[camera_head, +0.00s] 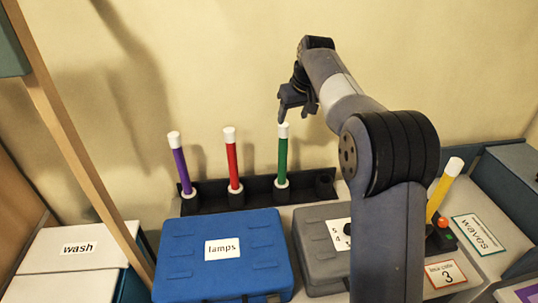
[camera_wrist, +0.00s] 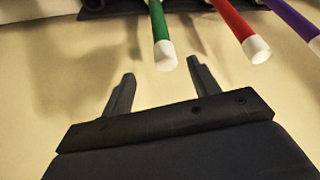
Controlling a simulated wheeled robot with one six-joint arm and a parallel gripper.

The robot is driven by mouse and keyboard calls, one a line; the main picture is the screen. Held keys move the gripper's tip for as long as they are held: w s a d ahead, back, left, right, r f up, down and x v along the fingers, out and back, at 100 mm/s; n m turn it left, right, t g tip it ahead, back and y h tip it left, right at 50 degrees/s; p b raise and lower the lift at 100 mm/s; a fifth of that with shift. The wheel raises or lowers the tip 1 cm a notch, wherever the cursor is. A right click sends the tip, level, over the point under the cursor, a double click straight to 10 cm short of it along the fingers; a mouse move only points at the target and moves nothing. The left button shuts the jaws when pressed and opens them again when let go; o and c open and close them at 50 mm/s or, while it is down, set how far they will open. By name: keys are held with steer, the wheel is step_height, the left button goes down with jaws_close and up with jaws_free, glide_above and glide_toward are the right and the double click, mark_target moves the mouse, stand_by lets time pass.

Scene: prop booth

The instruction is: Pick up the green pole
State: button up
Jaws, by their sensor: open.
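The green pole (camera_head: 282,158) has white ends and stands upright in a dark rack (camera_head: 238,200) at the back, right of the red pole (camera_head: 232,165) and purple pole (camera_head: 181,168). My gripper (camera_head: 284,118) is in the air close to the green pole's white top in the head view. In the wrist view my gripper (camera_wrist: 160,75) is open, its two fingers apart with nothing held between them. The green pole (camera_wrist: 158,25) ends in a white cap just beyond the fingertips there. I cannot tell whether a finger touches it.
A blue case (camera_head: 222,270) labelled lamps and a grey case (camera_head: 315,235) stand in front of the rack. A yellow pole (camera_head: 440,192) leans at the right behind my arm. A wooden post (camera_head: 70,140) rises at the left. The wall is close behind.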

mark_target(283, 132)
steer(key=x, duration=0.5)
steer(key=shift+w+a+r+p, duration=0.1)
steer(key=shift+w+a+p, duration=0.2)
steer(key=shift+w+a, duration=0.1)
steer(key=shift+p+x, duration=0.95)
steer(key=shift+x, duration=2)
steer(key=shift+w+a, duration=0.1)
steer(key=shift+r, duration=0.1)
steer(key=shift+c, duration=0.5)
jaws_close()
